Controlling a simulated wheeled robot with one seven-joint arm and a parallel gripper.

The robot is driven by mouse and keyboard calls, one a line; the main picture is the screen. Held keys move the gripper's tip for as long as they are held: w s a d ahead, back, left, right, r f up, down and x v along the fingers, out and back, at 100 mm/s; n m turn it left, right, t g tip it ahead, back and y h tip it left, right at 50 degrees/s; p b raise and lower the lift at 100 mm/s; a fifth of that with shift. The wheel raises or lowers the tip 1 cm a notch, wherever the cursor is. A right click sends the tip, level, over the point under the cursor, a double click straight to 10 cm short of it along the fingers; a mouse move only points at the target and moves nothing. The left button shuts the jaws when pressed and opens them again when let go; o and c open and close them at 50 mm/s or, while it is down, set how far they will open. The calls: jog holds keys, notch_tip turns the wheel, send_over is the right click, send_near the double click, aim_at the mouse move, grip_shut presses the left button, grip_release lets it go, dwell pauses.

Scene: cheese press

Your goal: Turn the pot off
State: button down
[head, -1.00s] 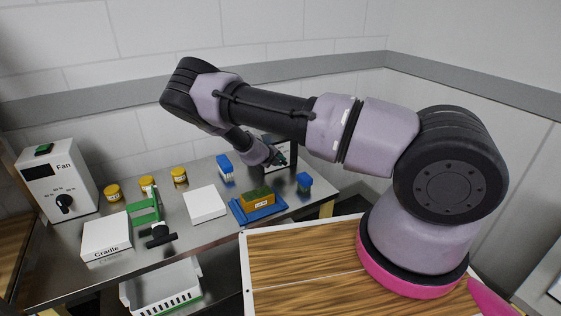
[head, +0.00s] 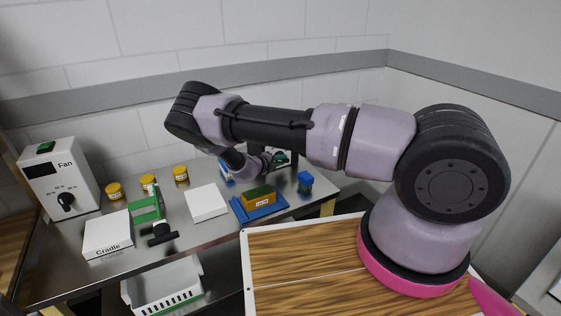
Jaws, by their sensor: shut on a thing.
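My gripper (head: 274,160) is at the back right of the steel table, small and partly covered by my own wrist. It is up against the front of a white unit (head: 293,157), which seems to be the pot's control. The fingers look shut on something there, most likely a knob. The knob itself and the unit's label are hidden or too small to make out. I cannot tell how the knob is set.
A blue block (head: 305,180) stands to the right. A white Fan box (head: 75,185) and a Cradle box (head: 105,238) are at left. A wooden board (head: 300,270) is nearer.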

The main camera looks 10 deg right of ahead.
jog(key=c, duration=0.8)
grip_release()
jog(key=shift+o, duration=0.2)
jog(key=v, duration=1)
jog(key=shift+s+a, duration=0.2)
jog(key=shift+s, duration=0.05)
jog(key=shift+r, duration=0.15)
